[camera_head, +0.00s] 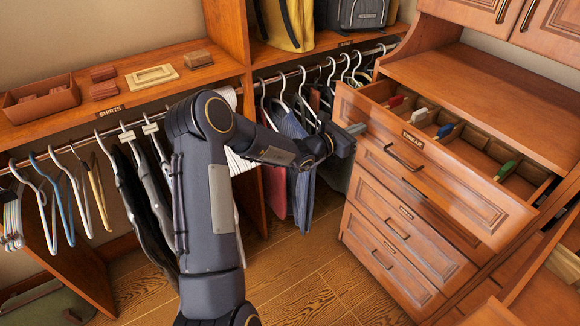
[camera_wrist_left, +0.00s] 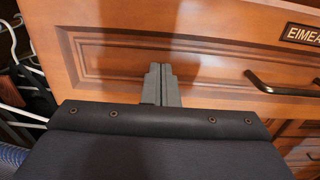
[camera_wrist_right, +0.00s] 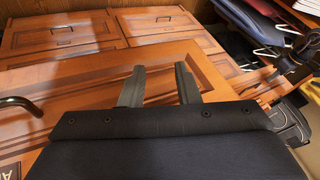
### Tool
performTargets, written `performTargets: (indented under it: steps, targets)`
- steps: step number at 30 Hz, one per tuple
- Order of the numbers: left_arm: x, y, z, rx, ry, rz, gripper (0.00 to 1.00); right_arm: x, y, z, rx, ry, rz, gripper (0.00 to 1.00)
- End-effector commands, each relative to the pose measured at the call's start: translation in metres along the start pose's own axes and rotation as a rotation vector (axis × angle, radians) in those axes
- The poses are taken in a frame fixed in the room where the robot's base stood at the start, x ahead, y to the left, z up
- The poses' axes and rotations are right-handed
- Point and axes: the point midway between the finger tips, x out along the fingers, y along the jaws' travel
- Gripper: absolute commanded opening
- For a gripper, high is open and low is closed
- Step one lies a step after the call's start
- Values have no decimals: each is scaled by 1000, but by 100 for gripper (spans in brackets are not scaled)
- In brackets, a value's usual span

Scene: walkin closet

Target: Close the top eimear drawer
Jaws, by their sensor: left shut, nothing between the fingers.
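The top eimear drawer (camera_head: 462,193) is pulled out of the wooden cabinet, with its inside showing. Its front carries a dark label (camera_head: 413,137) and a dark bar handle (camera_head: 403,158). My left gripper (camera_head: 356,130) is shut and empty at the left end of that front. In the left wrist view its fingertips (camera_wrist_left: 161,72) point at the drawer front's panel (camera_wrist_left: 215,50), left of the handle (camera_wrist_left: 285,87); whether they touch cannot be told. My right gripper (camera_wrist_right: 160,75) is open and empty over a wooden panel, and is out of the head view.
Small colored items, such as a green one (camera_head: 506,170), lie in the drawer's compartments. Lower drawers (camera_head: 415,225) look shut. Hanging clothes (camera_head: 290,150) are close to my left arm. A shelf with a tray (camera_head: 40,108) is at the left. Wooden floor (camera_head: 300,275) is clear in front.

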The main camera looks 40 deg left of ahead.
Motion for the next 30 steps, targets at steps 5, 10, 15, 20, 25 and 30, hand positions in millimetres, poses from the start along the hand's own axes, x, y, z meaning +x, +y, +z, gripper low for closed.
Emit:
performTargets:
  steps: [5,10,15,20,25,30]
  targets:
    - [52,-2,-4,0,-3,-3,0,14,6,7,0,0,0,29]
    - [94,-2,-2,0,-2,-1,0,17,8,9,0,0,0,29]
    - [127,-1,-1,1,0,0,0,17,8,8,0,0,0,29]
    - [148,-1,-1,1,1,0,0,16,7,8,0,0,0,29]
    - [160,0,0,1,0,1,0,15,7,8,0,0,0,29]
    - [163,0,0,0,0,1,0,15,7,8,0,0,0,29]
